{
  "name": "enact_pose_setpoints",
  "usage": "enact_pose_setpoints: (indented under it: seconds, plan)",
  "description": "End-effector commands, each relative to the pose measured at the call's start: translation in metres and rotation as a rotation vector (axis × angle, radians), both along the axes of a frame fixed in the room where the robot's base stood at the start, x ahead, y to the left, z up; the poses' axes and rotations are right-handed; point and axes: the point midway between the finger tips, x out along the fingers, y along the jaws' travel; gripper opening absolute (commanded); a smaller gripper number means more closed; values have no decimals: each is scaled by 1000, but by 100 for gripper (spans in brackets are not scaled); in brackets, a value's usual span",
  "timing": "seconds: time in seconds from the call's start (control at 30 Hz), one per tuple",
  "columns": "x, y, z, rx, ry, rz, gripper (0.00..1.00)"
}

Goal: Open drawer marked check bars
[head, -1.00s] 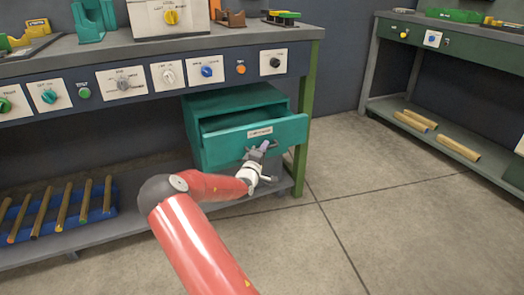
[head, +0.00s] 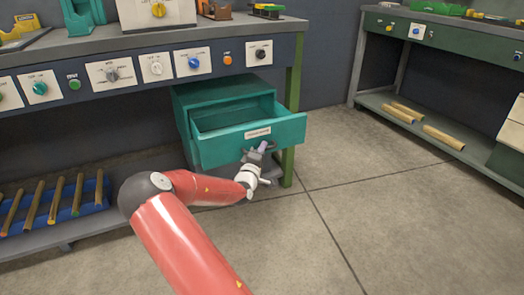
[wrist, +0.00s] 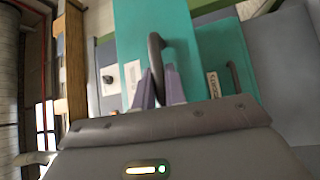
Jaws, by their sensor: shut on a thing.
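The teal drawer (head: 222,149) stands well out of its teal cabinet (head: 215,90) under the left bench. Its front bears a white label (head: 257,133), too small to read. The part of its inside that shows looks empty. My gripper (head: 263,147) is at the right half of the drawer front, below the label. In the wrist view my gripper (wrist: 162,88) is shut on the drawer's dark curved handle (wrist: 156,48). A second labelled front with its own dark handle (wrist: 232,76) lies beside it in that view.
The bench's green leg (head: 292,110) stands close to the right of the cabinet. A lower shelf (head: 120,216) carries a blue tray (head: 92,207) of wooden bars. Another bench with bars on its shelf (head: 385,115) stands at the right. The floor in front is clear.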

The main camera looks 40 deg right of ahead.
Motion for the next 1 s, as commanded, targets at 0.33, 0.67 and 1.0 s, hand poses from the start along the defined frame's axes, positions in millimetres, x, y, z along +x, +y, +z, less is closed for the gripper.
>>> enact_pose_setpoints:
  seconds: [0.33,0.67,1.0]
  plan:
    - [0,0,-1,1,1,1,22]
    - [-18,33,-6,3,2,3,22]
    - [-39,66,-11,1,2,1,22]
